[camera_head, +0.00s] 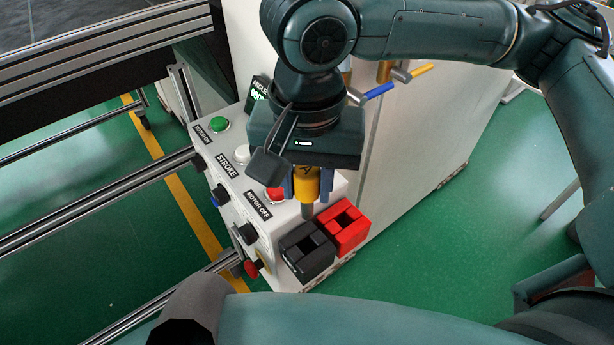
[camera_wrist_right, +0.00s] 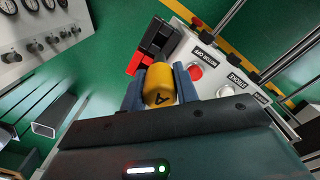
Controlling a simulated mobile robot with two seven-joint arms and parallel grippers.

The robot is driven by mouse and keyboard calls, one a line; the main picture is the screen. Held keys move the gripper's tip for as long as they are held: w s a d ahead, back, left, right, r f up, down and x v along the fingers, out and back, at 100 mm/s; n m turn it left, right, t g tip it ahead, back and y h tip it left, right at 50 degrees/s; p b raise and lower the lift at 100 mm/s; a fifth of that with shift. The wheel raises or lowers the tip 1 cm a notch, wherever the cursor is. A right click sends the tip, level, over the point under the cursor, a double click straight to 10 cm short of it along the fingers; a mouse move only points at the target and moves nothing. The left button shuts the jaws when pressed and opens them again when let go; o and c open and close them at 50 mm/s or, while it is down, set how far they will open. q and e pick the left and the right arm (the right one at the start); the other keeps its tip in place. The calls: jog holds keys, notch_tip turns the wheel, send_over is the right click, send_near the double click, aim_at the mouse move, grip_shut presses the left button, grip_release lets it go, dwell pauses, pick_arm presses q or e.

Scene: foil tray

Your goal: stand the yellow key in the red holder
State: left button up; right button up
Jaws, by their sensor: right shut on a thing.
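The yellow key (camera_head: 306,186) has a yellow grip and a grey shaft that points down. My right gripper (camera_head: 307,190) is shut on its yellow grip; the grip also shows in the right wrist view (camera_wrist_right: 158,86), marked with an "A". The red holder (camera_head: 352,239) is a block with a square opening in its top, at the near right corner of the white panel. The key's shaft end appears just left of and behind it in the head view, apart from the opening. The red holder also shows in the right wrist view (camera_wrist_right: 136,60), partly hidden. My left gripper is not in view.
A black holder (camera_head: 308,262) stands beside the red one. The white panel (camera_head: 281,227) carries a green button (camera_head: 219,125), a red button (camera_head: 275,194) and dark knobs. Blue (camera_head: 379,91) and yellow (camera_head: 422,71) handles stick out behind my right arm. Green floor lies right of the holders.

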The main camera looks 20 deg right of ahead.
aim_at(307, 169)
jog(key=shift+r+p, duration=0.3)
jog(key=shift+r, duration=0.15)
jog(key=shift+r+p, duration=0.5)
jog(key=shift+r, duration=0.75)
